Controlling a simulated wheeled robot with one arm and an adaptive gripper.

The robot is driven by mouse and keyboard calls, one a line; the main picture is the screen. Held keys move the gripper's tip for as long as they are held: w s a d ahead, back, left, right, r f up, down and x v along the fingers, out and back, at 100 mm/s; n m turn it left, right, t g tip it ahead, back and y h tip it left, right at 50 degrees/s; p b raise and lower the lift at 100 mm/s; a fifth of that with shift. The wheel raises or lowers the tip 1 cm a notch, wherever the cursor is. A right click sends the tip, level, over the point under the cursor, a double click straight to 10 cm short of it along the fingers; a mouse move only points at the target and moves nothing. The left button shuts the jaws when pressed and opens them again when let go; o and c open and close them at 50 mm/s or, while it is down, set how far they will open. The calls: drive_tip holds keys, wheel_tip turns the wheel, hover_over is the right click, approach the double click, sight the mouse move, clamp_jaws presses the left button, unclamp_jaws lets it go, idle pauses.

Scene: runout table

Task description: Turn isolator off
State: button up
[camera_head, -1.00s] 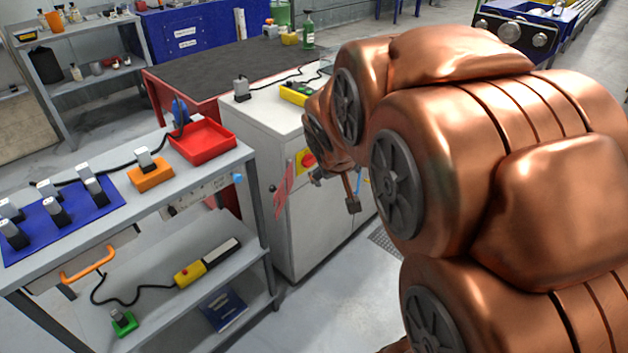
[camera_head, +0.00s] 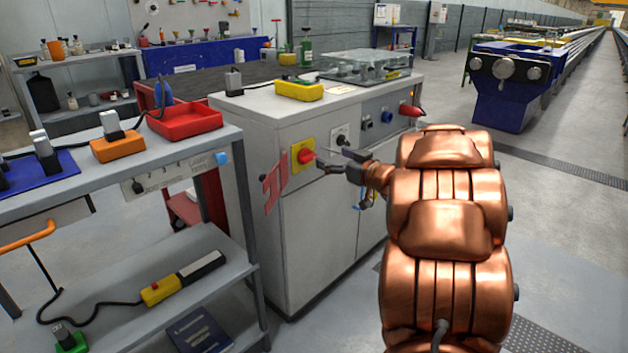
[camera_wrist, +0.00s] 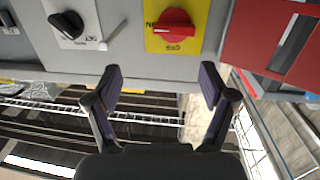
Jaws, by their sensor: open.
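The isolator is a red rotary knob (camera_head: 306,156) on a yellow plate (camera_head: 296,147), on the front of a pale grey cabinet (camera_head: 330,210). In the wrist view the knob (camera_wrist: 175,25) is at top centre, with its bar lying roughly across the picture. My gripper (camera_head: 332,160) is in front of the cabinet, just right of the knob in the head view. In the wrist view my gripper (camera_wrist: 160,72) has its two dark fingers wide apart with nothing between them. The knob lies beyond the fingertips, apart from them. Fine lettering on the plate is unclear.
A black knob on a white plate (camera_head: 340,136) is right of the isolator. A red panel (camera_head: 275,186) juts out at the cabinet's left edge. A grey bench with a red tray (camera_head: 186,122) stands at left. Open floor (camera_head: 560,210) lies to the right.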

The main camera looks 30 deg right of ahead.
sight(311, 159)
drive_tip(key=shift+n+y, duration=0.3)
drive_tip(key=shift+y, duration=0.6)
drive_tip(key=w+f+b, duration=0.1)
drive_tip(key=w, duration=0.1)
drive_tip(key=w+a+f+b, duration=0.1)
drive_tip(key=w+a+b, duration=0.1)
drive_tip(key=w, duration=0.1)
drive_tip(key=shift+w+a+f, duration=0.1)
drive_tip(key=shift+w+f, duration=0.2)
drive_tip(key=shift+f, duration=0.1)
drive_tip(key=shift+w+a+r+b, duration=0.1)
drive_tip(key=shift+w+b, duration=0.25)
drive_tip(key=shift+w, duration=0.1)
drive_tip(key=c, duration=1.2)
